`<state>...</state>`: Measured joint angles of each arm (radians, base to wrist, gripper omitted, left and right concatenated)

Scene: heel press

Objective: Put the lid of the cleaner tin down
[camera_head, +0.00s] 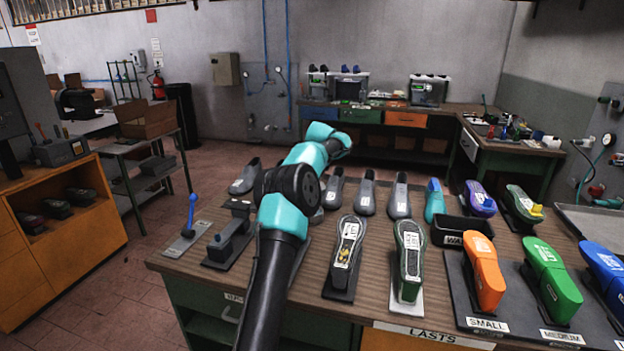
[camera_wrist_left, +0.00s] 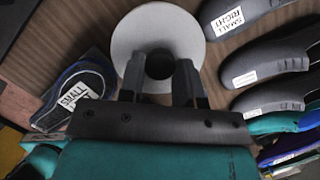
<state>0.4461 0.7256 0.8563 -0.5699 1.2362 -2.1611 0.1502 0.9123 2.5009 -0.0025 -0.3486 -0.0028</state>
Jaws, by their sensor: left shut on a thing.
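The lid (camera_wrist_left: 155,28) shows in the left wrist view as a pale grey disc with a dark round part at its middle. My left gripper (camera_wrist_left: 160,78) is shut on the lid, with its two dark fingers on either side of that dark part. The wooden bench top lies beneath; I cannot tell how far the lid is above it. In the head view my left arm reaches over the bench, and its gripper and the lid are hidden behind the arm. I cannot make out the cleaner tin in either view. My right gripper is not in view.
Dark lasts labelled small right (camera_wrist_left: 262,65) lie to the right in the wrist view, and a labelled shoe (camera_wrist_left: 85,80) to the left. On the bench (camera_head: 380,284) stand shoes, a black tray (camera_head: 462,228), an orange last (camera_head: 485,272) and a green last (camera_head: 551,280).

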